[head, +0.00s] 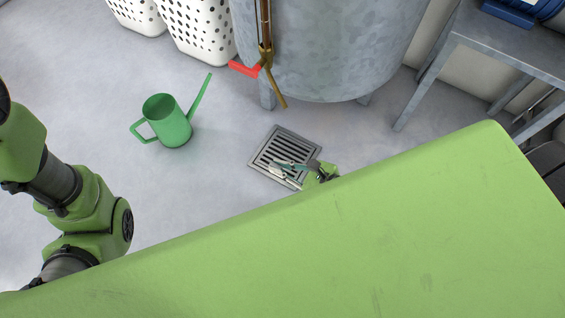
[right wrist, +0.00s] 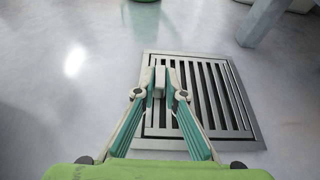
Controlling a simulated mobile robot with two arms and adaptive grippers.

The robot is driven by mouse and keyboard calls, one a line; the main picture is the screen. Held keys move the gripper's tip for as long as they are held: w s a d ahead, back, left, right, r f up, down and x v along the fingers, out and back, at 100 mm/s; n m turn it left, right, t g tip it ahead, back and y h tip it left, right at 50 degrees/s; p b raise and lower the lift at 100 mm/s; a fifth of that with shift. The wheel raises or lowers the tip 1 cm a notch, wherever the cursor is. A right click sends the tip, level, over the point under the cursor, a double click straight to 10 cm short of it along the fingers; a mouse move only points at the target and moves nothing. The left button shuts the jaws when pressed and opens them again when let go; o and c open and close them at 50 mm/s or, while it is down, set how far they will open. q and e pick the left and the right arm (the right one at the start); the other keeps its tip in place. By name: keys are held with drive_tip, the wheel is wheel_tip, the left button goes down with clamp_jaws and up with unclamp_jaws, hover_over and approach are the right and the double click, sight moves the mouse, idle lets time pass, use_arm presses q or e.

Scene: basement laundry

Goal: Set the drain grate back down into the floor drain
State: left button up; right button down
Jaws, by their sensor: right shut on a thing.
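The drain grate (head: 285,150) is a grey slotted metal square. It shows in the right wrist view (right wrist: 215,95) too, inside or just above the square frame of the floor drain (right wrist: 250,141). I cannot tell whether it lies flush or is held slightly raised. My right gripper (head: 283,170) reaches down over the grate's near side. In the right wrist view its fingertips (right wrist: 160,82) are closed together on the grate near its left edge. The fingers hide part of the grate. My left arm shows at the left of the head view, but its gripper is out of view.
A green watering can (head: 168,122) stands on the floor left of the drain. A galvanized tub (head: 325,50) on legs, with a red-handled tap (head: 244,69), stands behind. White baskets (head: 195,30) are at the back, a metal table (head: 510,50) at right. Floor around the drain is clear.

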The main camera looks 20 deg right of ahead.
drive_tip(key=shift+f, duration=0.15)
drive_tip(key=c, duration=2.1)
unclamp_jaws()
